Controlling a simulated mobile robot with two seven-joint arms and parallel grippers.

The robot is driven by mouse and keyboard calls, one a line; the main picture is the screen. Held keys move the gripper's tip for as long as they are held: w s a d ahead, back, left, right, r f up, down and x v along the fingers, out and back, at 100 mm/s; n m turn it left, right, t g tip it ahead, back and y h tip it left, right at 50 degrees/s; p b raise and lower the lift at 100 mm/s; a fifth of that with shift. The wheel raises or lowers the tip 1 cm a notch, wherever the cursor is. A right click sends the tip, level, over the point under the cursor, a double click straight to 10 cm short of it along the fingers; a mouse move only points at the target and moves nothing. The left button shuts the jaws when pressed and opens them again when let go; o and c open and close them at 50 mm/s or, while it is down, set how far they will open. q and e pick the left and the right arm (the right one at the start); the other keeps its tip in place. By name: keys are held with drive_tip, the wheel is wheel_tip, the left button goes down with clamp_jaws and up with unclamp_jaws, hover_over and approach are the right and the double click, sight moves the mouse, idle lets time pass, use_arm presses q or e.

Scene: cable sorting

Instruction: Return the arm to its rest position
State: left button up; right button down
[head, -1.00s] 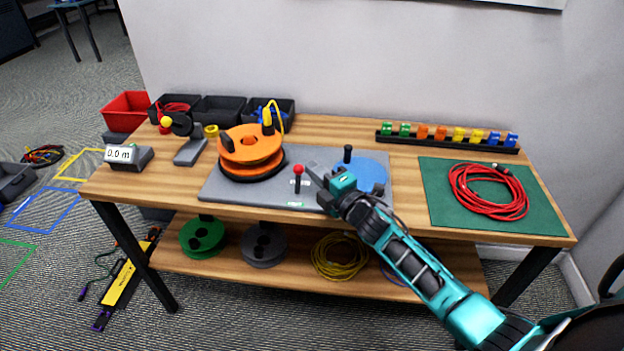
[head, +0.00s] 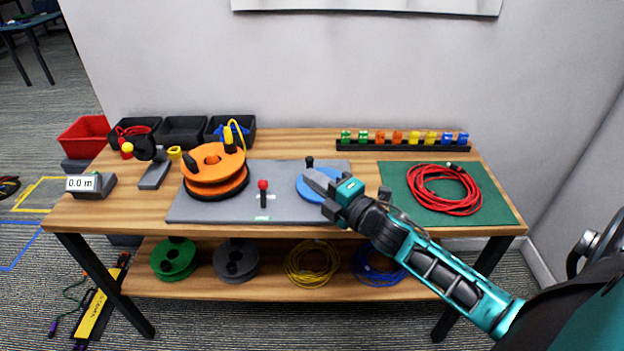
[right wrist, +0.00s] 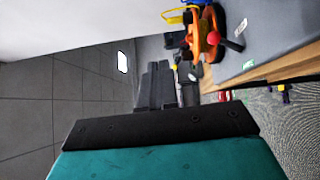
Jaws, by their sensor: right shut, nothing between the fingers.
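My right arm comes in from the lower right in the head view. Its gripper (head: 318,183) is shut and empty, in front of the blue disc (head: 311,191) on the grey mat (head: 218,206) and hiding part of it. In the right wrist view the shut fingers (right wrist: 160,85) show at the middle, with the orange reel (right wrist: 207,30) and red-topped lever (right wrist: 232,44) beyond them. My left gripper is not in view.
The table (head: 340,232) holds the orange reel (head: 214,165), a red-knobbed lever (head: 263,193), a red cable coil (head: 445,189) on a green mat (head: 505,207), and a connector rack (head: 400,146). Bins (head: 181,132) stand at the back left. Reels and coils lie on the lower shelf (head: 215,284).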

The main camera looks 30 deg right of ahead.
idle(0.3)
drive_tip(key=s+a+f+m+g, duration=0.3)
drive_tip(key=s+a+f+m, duration=0.3)
drive_tip(key=s+f+m, duration=0.2)
drive_tip(key=s+a+f+m+g+h, duration=0.1)
drive_tip(key=s+a+f+m+g, duration=0.3)
drive_tip(key=s+a+f+m, duration=0.3)
drive_tip(key=s+f+m, duration=0.2)
drive_tip(key=s, duration=0.1)
drive_tip(key=shift+s+a+m, duration=0.2)
drive_tip(key=shift+a+m, duration=0.1)
drive_tip(key=shift+m, duration=0.1)
